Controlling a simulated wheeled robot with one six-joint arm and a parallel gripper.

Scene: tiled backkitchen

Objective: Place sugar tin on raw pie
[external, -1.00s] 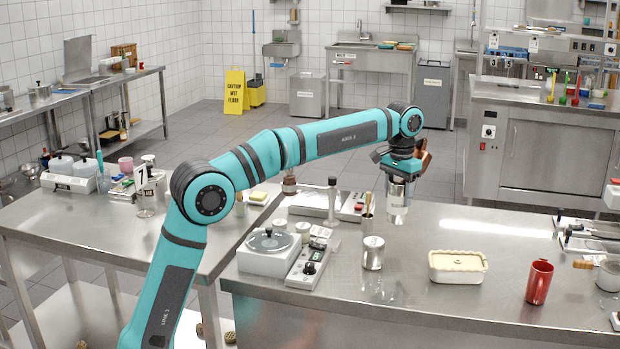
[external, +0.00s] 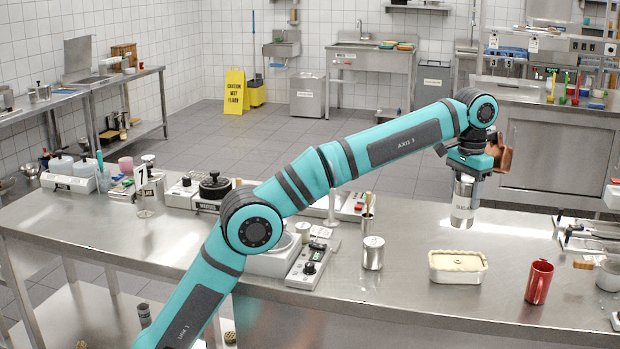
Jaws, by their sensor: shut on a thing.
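My gripper (external: 467,172) points down and is shut on a metal tin with a pale label, the sugar tin (external: 463,205). The tin hangs upright in the air, above and slightly behind the raw pie in the picture. The raw pie (external: 457,263) is a pale crust in a cream rectangular dish on the steel counter. A clear gap shows between the tin's bottom and the pie. The gripper's fingertips are too small to make out in detail.
A second metal tin (external: 373,253) stands on the counter (external: 420,310) left of the pie. A scale (external: 272,259) and a control box (external: 311,266) are farther left. Bare counter lies in front of the pie.

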